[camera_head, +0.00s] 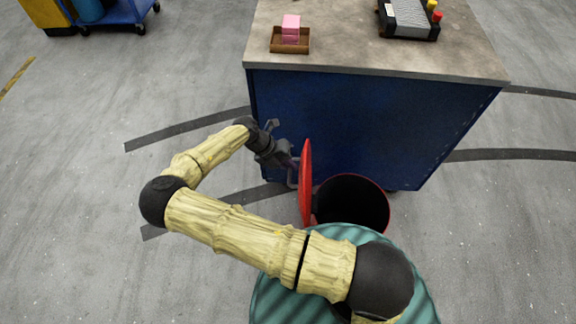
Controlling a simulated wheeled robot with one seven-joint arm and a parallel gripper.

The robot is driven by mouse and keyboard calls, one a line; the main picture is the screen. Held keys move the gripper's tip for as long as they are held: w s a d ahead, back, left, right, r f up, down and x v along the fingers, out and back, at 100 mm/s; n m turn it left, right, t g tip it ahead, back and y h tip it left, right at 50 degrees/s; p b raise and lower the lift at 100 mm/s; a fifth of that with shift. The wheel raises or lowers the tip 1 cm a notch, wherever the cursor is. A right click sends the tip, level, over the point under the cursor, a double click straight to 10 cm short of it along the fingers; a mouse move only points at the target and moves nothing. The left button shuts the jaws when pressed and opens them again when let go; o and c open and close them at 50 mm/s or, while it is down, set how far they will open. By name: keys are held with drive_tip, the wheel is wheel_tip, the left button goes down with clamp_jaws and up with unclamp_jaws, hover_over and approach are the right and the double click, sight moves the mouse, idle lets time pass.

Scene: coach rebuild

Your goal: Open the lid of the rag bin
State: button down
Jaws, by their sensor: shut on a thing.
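The rag bin (387,205) is a round red bin with a dark interior, standing on the floor in front of the blue bench. Its red lid (305,183) stands about upright at the bin's left side, seen nearly edge-on, and the mouth is uncovered. My gripper (293,170) is at the left face of the lid, shut on a part of it. The exact grip point is small and dark, so I cannot make out the fingers clearly.
A blue workbench (340,125) with a grey top stands behind the bin. On it are a brown tray (275,45) with a pink block (290,27) and a grey-black device (408,20). A blue cart (120,14) stands far left. The floor at left is clear.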

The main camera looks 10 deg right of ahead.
drive_tip(key=shift+s+d+f, duration=0.1)
drive_tip(key=shift+s+f, duration=0.15)
drive_tip(key=shift+f, duration=0.05)
drive_tip(key=c, duration=1.5)
unclamp_jaws()
drive_tip(key=shift+w, duration=0.15)
drive_tip(key=shift+r, duration=0.15)
drive_tip(key=b+v, duration=0.2)
drive_tip(key=v, duration=1.5)
drive_tip(key=shift+r, duration=0.15)
